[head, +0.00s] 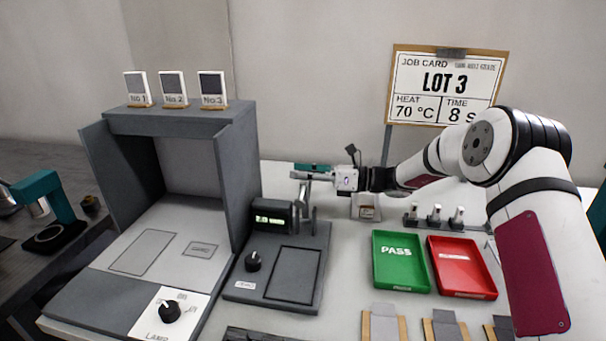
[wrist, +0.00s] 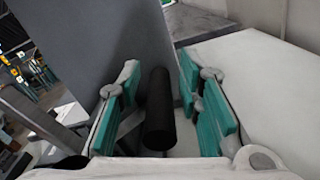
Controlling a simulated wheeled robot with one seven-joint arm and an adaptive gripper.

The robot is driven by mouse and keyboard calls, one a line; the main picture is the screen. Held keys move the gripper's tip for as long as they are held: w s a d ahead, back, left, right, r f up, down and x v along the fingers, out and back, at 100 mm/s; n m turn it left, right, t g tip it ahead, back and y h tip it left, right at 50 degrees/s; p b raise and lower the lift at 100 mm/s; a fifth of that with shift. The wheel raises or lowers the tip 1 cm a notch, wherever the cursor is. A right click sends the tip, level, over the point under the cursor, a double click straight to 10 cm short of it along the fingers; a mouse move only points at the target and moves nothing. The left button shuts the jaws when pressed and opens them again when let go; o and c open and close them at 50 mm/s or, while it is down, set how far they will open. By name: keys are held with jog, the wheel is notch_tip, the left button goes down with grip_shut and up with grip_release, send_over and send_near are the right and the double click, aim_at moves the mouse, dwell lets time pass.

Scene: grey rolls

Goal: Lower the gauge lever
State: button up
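The gauge (head: 276,268) is a dark grey block with a knob, a lit green display (head: 270,218) and a recessed plate, standing right of the large grey booth. Its lever rises behind the display; a light metal part (head: 303,192) shows just under my gripper (head: 306,172). In the wrist view the lever's black cylindrical handle (wrist: 160,112) lies between the two teal fingers of my gripper (wrist: 157,85). Gaps show on both sides of the handle, so the fingers are open around it and not clamped. The head view hides the handle behind the fingers.
The booth's right wall (head: 240,165) stands close left of my gripper. A green PASS tray (head: 400,283) and a red tray (head: 462,288) lie to the right. Small posts (head: 435,217) stand behind them. The job card (head: 447,85) rises at the back.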

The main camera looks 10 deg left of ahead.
grip_shut()
jog(key=shift+d, duration=0.1)
